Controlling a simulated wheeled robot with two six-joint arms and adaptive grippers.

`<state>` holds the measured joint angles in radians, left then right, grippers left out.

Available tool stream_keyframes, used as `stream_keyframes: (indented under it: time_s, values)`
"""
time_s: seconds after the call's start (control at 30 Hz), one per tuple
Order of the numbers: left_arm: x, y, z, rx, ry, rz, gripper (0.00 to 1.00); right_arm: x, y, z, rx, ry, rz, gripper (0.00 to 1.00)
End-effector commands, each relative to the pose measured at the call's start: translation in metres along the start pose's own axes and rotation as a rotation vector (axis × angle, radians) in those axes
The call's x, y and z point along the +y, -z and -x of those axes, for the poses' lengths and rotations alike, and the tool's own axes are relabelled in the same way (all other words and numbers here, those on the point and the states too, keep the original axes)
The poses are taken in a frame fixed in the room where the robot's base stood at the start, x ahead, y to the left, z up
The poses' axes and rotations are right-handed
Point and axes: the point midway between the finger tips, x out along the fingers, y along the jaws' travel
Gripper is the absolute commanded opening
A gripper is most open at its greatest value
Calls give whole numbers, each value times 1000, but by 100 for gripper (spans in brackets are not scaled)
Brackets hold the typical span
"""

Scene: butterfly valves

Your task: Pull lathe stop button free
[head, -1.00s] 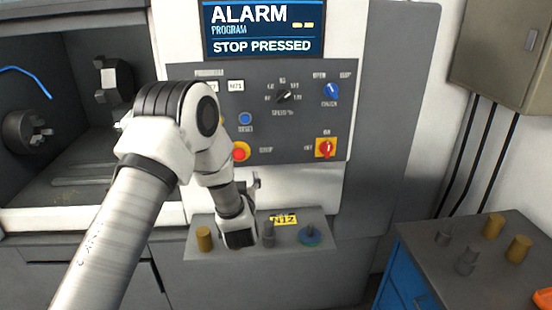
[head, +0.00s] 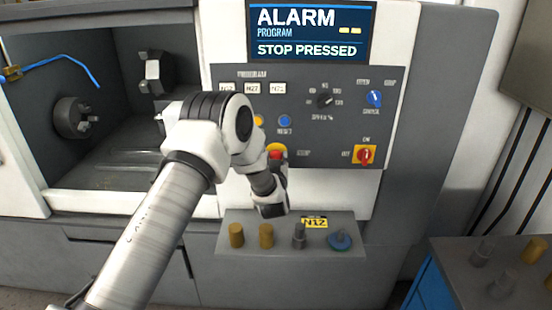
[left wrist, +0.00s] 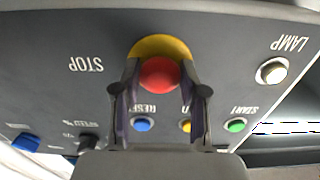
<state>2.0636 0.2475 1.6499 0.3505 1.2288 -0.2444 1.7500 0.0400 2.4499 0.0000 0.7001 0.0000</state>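The red stop button (head: 276,151) sits in a yellow ring on the lathe's grey control panel (head: 330,125). It also shows in the left wrist view (left wrist: 159,74), with the word STOP beside it. I cannot tell how far the fingertips reach past the cap. In the head view my left wrist is just below the button and the fingers are mostly hidden. The screen (head: 310,30) reads ALARM and STOP PRESSED. My right gripper is not in view.
The blue reset button (left wrist: 142,124), a green start button (left wrist: 236,125) and a lamp button (left wrist: 271,72) are near. A red-yellow rotary switch (head: 365,155) is to the right. A side bench (head: 450,265) stands right.

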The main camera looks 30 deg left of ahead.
Motion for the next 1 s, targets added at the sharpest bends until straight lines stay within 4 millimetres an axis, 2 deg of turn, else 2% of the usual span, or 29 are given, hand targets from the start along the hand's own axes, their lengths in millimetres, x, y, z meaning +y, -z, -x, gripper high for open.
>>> stream_keyframes:
  time_s: [0.03, 0.07, 0.17, 0.33, 0.57, 0.6, 0.63, 1.0]
  values:
    - [0, 1, 0, 1, -1, 0, 8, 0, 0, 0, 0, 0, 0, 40]
    - [0, 1, 0, 1, -1, 0, 0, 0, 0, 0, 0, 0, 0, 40]
    - [0, 1, 0, 2, -1, 0, 0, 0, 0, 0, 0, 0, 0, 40]
    - [0, -2, 5, 3, -1, 0, 0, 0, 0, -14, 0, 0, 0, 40]
    - [0, 0, 5, 1, -1, -1, 0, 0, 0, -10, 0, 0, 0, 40]
    - [0, 0, 5, 0, -1, -1, 56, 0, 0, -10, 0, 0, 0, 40]
    - [0, 0, 5, 0, -1, -1, 67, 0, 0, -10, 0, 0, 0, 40]
    - [1, 0, 9, 0, -1, 0, 68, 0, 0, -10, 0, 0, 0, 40]
